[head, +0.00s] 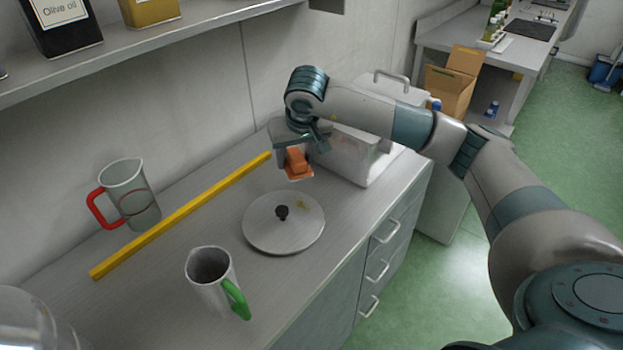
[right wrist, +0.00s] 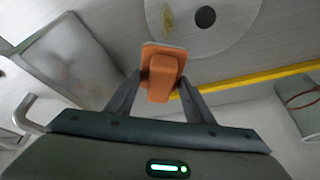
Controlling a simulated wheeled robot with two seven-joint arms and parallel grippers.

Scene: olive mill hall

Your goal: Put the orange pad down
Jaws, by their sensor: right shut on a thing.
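The orange pad (head: 297,164) is held by my right gripper (head: 294,150) above the far part of the counter, behind the round metal lid. In the right wrist view the orange pad (right wrist: 162,72) sits between the two fingertips (right wrist: 160,84), which are shut on its raised grip. The round lid (head: 262,225) with a black knob lies on the counter, with a small yellowish smear (head: 303,204) near its edge. The smear also shows in the right wrist view (right wrist: 167,20). My left gripper is not in view.
A yellow bar (head: 180,216) lies along the counter (head: 175,280). A clear jug with a red handle (head: 130,195) stands behind it, and a metal jug with a green handle (head: 210,280) stands in front. A pale metal box (head: 352,158) is right of my gripper.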

